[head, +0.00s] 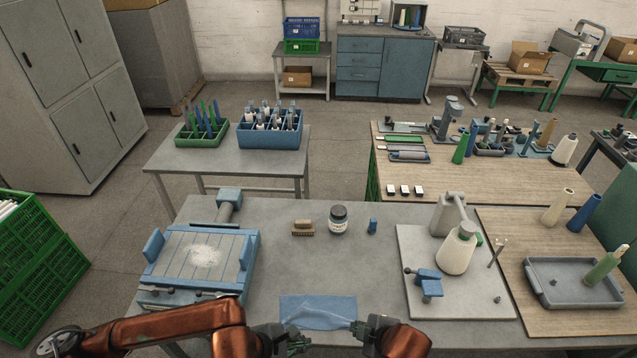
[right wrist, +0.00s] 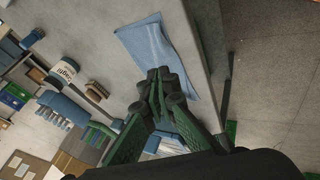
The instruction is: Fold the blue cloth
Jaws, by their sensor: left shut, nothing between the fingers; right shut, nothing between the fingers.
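The blue cloth (head: 318,312) lies on the grey table near its front edge, in a roughly rectangular shape with a few wrinkles. My left gripper (head: 294,340) is shut and empty at the cloth's near left side. My right gripper (head: 374,324) is shut and empty just right of the cloth. In the right wrist view, the shut fingers (right wrist: 158,82) show in front of the cloth (right wrist: 152,42) and hide part of it. I cannot tell whether either gripper touches the cloth.
A blue-framed fixture (head: 250,262) with white powder stands left of the cloth. A brush (head: 303,228), a jar (head: 338,220) and a small blue block (head: 373,226) stand behind it. A pale plate (head: 470,300) with a winder is at right. The table between is clear.

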